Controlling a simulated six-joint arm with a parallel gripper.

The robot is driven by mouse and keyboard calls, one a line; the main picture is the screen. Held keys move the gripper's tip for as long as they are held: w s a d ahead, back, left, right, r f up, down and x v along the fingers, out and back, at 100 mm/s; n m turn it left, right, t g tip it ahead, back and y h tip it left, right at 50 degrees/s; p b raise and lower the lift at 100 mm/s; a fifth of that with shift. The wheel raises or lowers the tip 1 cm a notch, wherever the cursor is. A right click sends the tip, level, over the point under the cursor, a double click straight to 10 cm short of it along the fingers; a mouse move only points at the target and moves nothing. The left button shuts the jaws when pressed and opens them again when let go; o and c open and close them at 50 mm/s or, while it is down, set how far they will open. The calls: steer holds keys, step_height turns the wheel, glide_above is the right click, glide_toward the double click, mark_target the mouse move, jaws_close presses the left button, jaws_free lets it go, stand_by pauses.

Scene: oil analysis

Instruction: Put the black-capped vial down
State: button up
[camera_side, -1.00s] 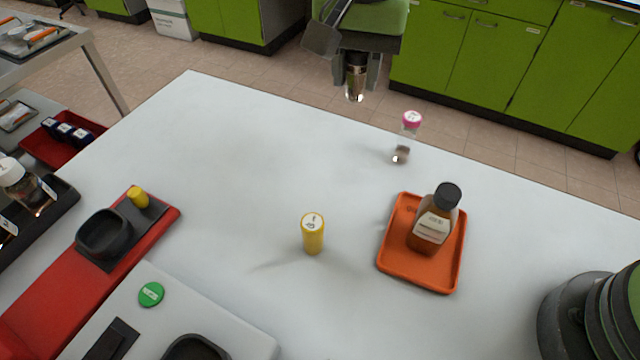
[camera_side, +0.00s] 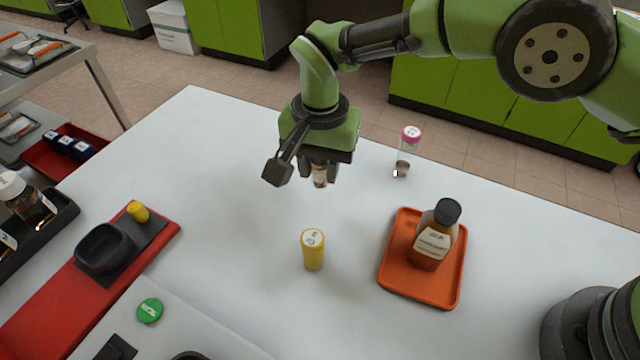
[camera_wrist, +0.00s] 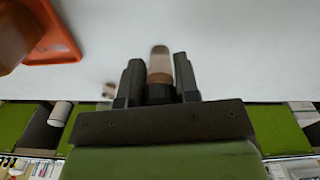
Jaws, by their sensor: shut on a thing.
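My gripper (camera_side: 319,172) is shut on the black-capped vial (camera_side: 320,178) over the white table, behind the yellow-capped vial. In the side view the black cap is hidden between the fingers, and only the lower glass part shows below them. In the wrist view the vial (camera_wrist: 160,65) sits between the two fingers of my gripper (camera_wrist: 159,82), with its dark cap toward the palm. It appears upright. I cannot tell for sure whether its base touches the table (camera_side: 230,200) or hangs just above it.
A yellow vial (camera_side: 313,252) stands in front of my gripper. A pink-capped vial (camera_side: 406,150) stands to the right, behind. An orange tray (camera_side: 393,275) holds a brown bottle (camera_side: 434,238). A red board (camera_side: 60,290) lies at left. Table to the left of my gripper is clear.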

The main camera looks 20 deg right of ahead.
mark_target(320, 184)
steer(key=shift+f, duration=2.2)
steer(key=o, duration=0.9)
steer(key=shift+f, duration=0.1)
step_height(320, 184, up, 12)
steer(key=shift+r, duration=0.15)
